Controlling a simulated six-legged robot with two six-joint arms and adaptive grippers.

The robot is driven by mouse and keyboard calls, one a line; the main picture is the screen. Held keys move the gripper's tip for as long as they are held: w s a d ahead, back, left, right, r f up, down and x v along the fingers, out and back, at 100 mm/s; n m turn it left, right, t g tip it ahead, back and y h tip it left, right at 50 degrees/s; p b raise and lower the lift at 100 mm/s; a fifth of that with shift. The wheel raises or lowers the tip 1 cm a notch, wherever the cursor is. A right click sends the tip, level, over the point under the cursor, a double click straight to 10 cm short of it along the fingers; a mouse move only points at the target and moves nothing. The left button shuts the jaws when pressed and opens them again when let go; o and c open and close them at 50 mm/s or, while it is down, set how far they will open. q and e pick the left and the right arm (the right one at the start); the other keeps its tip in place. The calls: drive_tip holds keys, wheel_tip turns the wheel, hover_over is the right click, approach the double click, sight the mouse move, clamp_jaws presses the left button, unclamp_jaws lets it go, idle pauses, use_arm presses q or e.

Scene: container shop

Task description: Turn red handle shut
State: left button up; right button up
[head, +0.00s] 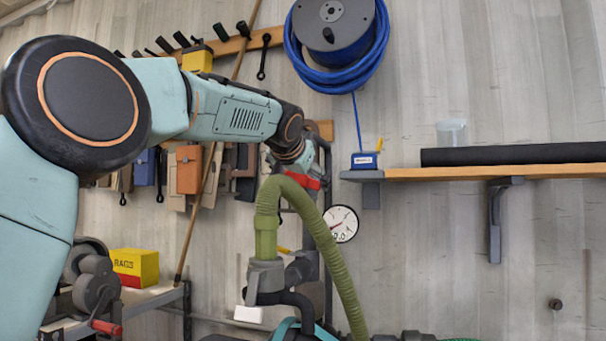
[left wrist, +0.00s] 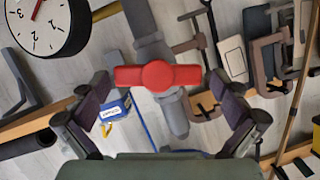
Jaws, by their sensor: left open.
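The red handle (left wrist: 158,77) sits on a grey valve pipe (left wrist: 174,112) and lies crosswise to it in the left wrist view. In the head view the red handle (head: 303,181) shows small, just below the end of my left arm. My left gripper (left wrist: 160,98) is open, with one dark finger on each side of the handle's span. No finger clearly touches the handle. In the head view my left gripper (head: 308,160) is partly hidden by its own wrist and the green hose. My right gripper is in neither view.
A green hose (head: 333,253) arches right beside the handle. A round gauge (head: 341,223) is to its right. A wooden shelf (head: 470,173) with a black tube is at the right. Clamps and tools hang on the wall behind. A yellow box (head: 136,266) stands lower left.

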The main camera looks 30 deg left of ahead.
use_arm(q)
drive_tip(key=shift+w+f, duration=0.15)
drive_tip(key=shift+w, duration=0.4)
drive_tip(key=shift+s, duration=0.1)
drive_tip(key=shift+s, duration=0.1)
drive_tip(key=shift+c, duration=0.6)
drive_tip(key=c, duration=0.9)
drive_tip(key=shift+a+n+h+p, duration=0.15)
drive_tip(key=shift+n+h+p, duration=0.35)
drive_tip(key=shift+n+p, duration=0.1)
drive_tip(key=shift+n+h+p, duration=0.35)
drive_tip(key=shift+n+h, duration=0.15)
drive_tip(key=shift+n, duration=0.2)
